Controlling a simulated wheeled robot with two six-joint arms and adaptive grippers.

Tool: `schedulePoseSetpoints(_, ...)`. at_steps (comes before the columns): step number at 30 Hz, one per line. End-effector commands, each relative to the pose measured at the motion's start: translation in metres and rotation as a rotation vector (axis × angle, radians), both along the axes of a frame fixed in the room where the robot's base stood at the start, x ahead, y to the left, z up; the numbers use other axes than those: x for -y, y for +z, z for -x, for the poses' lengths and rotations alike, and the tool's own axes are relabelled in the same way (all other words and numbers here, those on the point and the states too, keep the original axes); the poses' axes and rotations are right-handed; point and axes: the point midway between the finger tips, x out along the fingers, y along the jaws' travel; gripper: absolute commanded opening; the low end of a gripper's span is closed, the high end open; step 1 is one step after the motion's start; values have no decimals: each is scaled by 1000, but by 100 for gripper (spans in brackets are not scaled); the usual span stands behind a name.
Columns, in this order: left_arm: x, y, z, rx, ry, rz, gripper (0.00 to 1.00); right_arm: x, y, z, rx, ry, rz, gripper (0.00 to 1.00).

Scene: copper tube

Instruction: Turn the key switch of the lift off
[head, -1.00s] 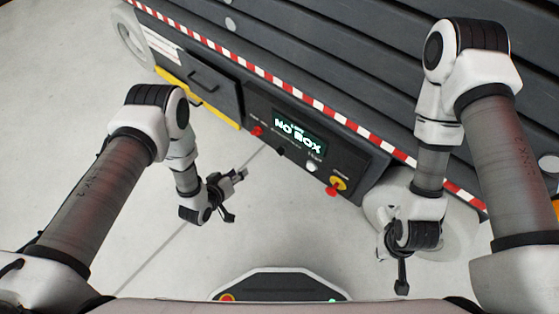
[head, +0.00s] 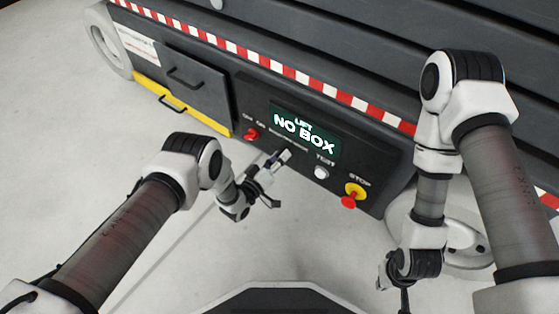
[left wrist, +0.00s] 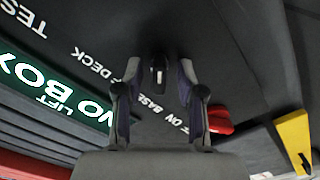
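The lift's control panel (head: 300,160) carries a lit display (head: 305,134) reading "LIFT NO BOX". The key switch (left wrist: 158,72) shows in the left wrist view as a small dark knob with a pale end, between the labels "DECK" and "ON BASE". My left gripper (head: 277,160) is in front of the panel and covers the key switch in the head view. In the left wrist view its fingers (left wrist: 160,72) are open, one on each side of the key switch. I cannot tell whether they touch it. My right gripper (head: 402,295) hangs at the lower right, partly cut off.
A red button (head: 251,134) is left of the display. A white TEST button (head: 321,172) and a red STOP button (head: 350,200) on yellow are to the right. A dark drawer front (head: 185,85) with a yellow strip is further left. A pale wheel (head: 465,240) stands behind my right arm.

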Motion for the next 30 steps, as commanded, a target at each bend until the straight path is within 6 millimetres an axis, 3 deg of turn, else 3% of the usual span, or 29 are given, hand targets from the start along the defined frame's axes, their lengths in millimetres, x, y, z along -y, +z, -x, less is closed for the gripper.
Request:
schedulePoseSetpoints(6,1,1,-2,0,0,0,39,0,0,0,0,0,0,0)
schedulePoseSetpoints(7,1,1,-2,-1,1,0,35,0,0,0,0,0,0,0)
schedulePoseSetpoints(10,1,1,-2,-1,1,0,0,0,0,0,0,0,0,0)
schedulePoseSetpoints(30,1,0,-1,-78,0,104,0,0,0,0,0,0,0,0)
